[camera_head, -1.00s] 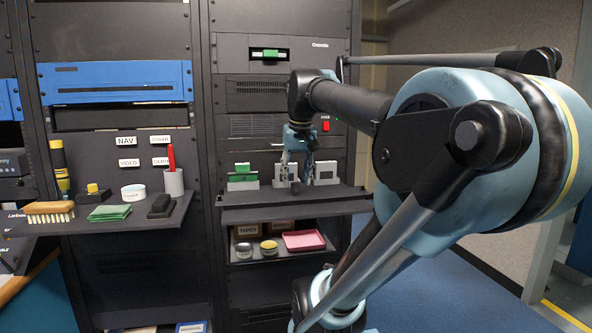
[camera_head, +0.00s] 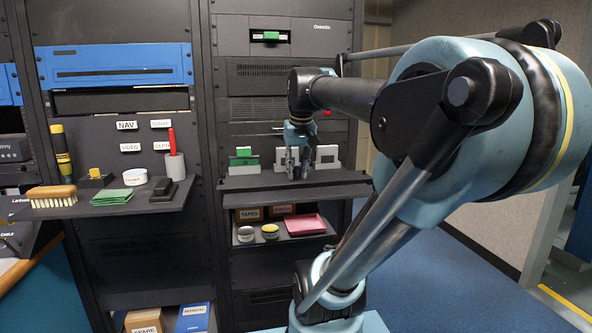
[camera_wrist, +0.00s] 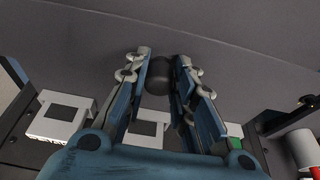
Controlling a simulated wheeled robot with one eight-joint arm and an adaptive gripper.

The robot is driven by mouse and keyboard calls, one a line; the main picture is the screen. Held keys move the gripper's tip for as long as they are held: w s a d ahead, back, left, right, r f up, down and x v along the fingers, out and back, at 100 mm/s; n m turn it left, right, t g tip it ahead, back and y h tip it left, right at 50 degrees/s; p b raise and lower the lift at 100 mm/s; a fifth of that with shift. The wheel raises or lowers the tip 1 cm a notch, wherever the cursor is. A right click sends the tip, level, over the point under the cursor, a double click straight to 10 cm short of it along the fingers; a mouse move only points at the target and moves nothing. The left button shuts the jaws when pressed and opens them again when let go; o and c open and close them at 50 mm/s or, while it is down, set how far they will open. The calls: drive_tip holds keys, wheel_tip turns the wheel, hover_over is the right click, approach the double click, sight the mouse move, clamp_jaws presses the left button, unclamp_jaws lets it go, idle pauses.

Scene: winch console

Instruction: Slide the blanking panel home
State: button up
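A dark grey panel (camera_head: 300,192) projects from the right rack at shelf height, below a row of cassettes. In the wrist view its broad plain face (camera_wrist: 230,45) fills the top. A dark round knob (camera_wrist: 159,76) stands against it. My gripper (camera_head: 298,176) points down at the panel; its fingers (camera_wrist: 163,62) lie close on both sides of the knob and appear shut on it.
The left shelf holds a brush (camera_head: 52,196), green cloths (camera_head: 112,196) and a cup with a red marker (camera_head: 174,166). Below are tins and a pink tray (camera_head: 305,225).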

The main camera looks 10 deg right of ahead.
sight(297, 167)
drive_tip(key=shift+o, duration=1.2)
clamp_jaws()
wheel_tip(297, 167, up, 12)
